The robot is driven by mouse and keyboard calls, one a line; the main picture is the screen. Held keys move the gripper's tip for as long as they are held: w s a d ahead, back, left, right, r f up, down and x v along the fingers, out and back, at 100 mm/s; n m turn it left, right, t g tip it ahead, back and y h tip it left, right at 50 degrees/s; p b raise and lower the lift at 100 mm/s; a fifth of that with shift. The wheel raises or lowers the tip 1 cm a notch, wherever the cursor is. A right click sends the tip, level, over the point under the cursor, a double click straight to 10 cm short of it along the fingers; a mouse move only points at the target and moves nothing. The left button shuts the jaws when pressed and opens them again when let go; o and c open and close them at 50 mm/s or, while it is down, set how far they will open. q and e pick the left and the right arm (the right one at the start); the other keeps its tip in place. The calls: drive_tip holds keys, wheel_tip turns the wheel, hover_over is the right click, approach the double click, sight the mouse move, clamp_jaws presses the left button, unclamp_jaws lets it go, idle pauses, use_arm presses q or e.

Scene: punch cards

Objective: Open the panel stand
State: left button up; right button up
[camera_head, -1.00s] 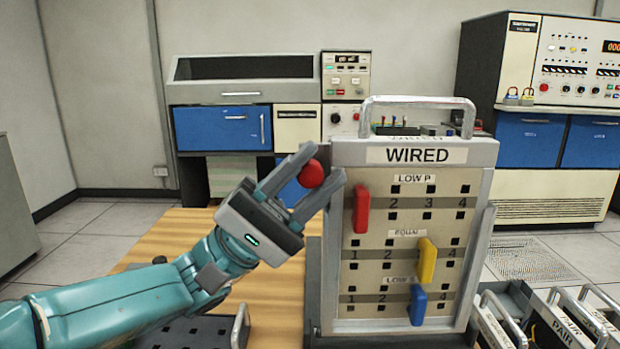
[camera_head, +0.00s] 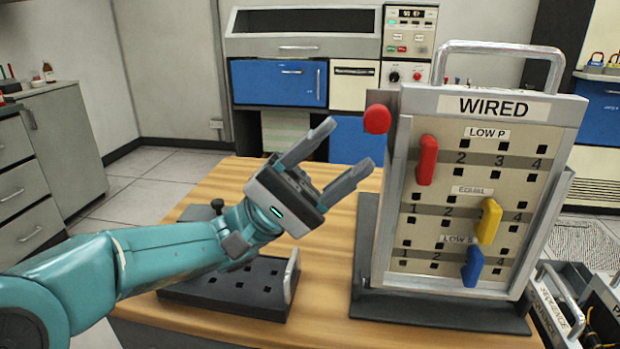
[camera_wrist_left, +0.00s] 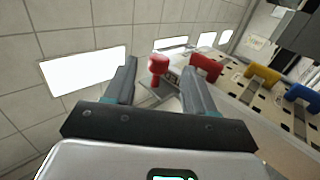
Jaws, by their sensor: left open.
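The panel stand (camera_head: 390,215) stands upright on a dark base on the wooden table. Its front panel is labelled WIRED (camera_head: 494,107). It carries a red (camera_head: 427,160), a yellow (camera_head: 489,221) and a blue (camera_head: 471,266) peg on numbered rows. A round red knob (camera_head: 377,119) sticks out at the stand's upper left edge. My left gripper (camera_head: 349,148) is open and empty, just left of the knob and apart from it. In the left wrist view the knob (camera_wrist_left: 158,63) shows ahead, between the fingertips in the picture. My right gripper is not in view.
A dark slotted plate (camera_head: 235,287) with a metal handle lies on the table (camera_head: 325,240) below my left arm. Labelled cases with handles (camera_head: 565,310) stand at the lower right. Cabinets (camera_head: 277,85) line the back wall. A metal handle (camera_head: 498,48) tops the stand.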

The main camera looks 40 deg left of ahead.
use_arm(q)
drive_tip(key=v, duration=0.5)
drive_tip(key=shift+s+a+f, duration=0.15)
drive_tip(key=shift+a+f, duration=0.1)
idle(0.3)
